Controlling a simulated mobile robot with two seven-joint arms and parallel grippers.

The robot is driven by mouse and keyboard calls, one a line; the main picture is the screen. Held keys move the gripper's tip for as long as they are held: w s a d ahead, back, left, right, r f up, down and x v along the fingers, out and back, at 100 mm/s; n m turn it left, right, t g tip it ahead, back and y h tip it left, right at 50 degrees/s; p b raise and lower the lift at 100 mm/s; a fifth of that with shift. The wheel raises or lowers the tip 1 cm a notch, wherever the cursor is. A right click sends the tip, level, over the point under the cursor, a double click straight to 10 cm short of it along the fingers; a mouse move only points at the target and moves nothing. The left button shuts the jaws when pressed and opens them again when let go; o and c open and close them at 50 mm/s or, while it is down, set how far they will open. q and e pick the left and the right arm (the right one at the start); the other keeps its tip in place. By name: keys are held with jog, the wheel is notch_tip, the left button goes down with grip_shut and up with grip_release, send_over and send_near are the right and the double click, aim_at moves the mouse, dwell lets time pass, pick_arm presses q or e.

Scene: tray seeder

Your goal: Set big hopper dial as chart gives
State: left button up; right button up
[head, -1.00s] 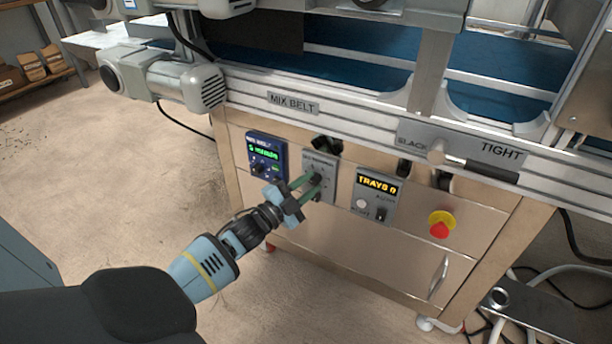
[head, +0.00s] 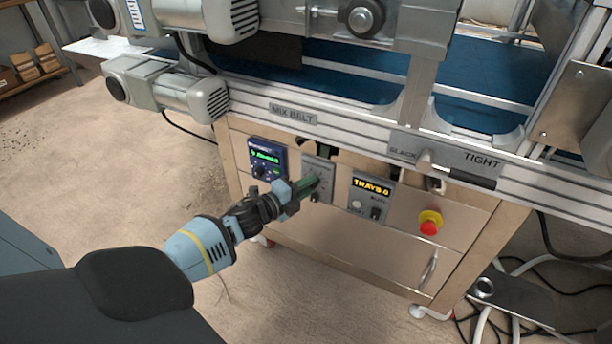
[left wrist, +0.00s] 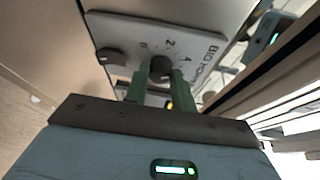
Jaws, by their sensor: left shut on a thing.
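The big hopper dial panel is a grey plate (head: 322,170) on the cabinet front, between a blue display box and the tray counter. In the left wrist view the plate (left wrist: 125,27) carries the letters "BIG HOPP" and a scale with 0, 2 and 4 showing. My left gripper (head: 314,187) is shut on the dark dial knob (left wrist: 161,66), its green fingers on both sides of it. The fingers hide much of the knob and part of the scale, so its exact setting cannot be read. No chart can be made out. My right gripper is not in view.
The blue display box (head: 267,158) is left of the plate; the counter box (head: 371,194) reading "TRAYS 0" is right of it. A red and yellow stop button (head: 430,222) sticks out farther right. The "MIX BELT" rail (head: 293,115) runs above.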

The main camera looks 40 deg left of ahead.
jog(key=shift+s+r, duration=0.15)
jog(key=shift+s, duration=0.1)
pick_arm(q)
jog(key=o, duration=1)
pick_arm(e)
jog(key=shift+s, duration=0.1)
pick_arm(q)
jog(key=s, duration=0.2)
jog(key=s+p, duration=0.1)
jog(key=s, duration=0.2)
jog(key=s+a+p, duration=0.1)
jog(key=s, duration=0.1)
jog(key=shift+s+r, duration=0.3)
jog(key=shift+s, duration=0.05)
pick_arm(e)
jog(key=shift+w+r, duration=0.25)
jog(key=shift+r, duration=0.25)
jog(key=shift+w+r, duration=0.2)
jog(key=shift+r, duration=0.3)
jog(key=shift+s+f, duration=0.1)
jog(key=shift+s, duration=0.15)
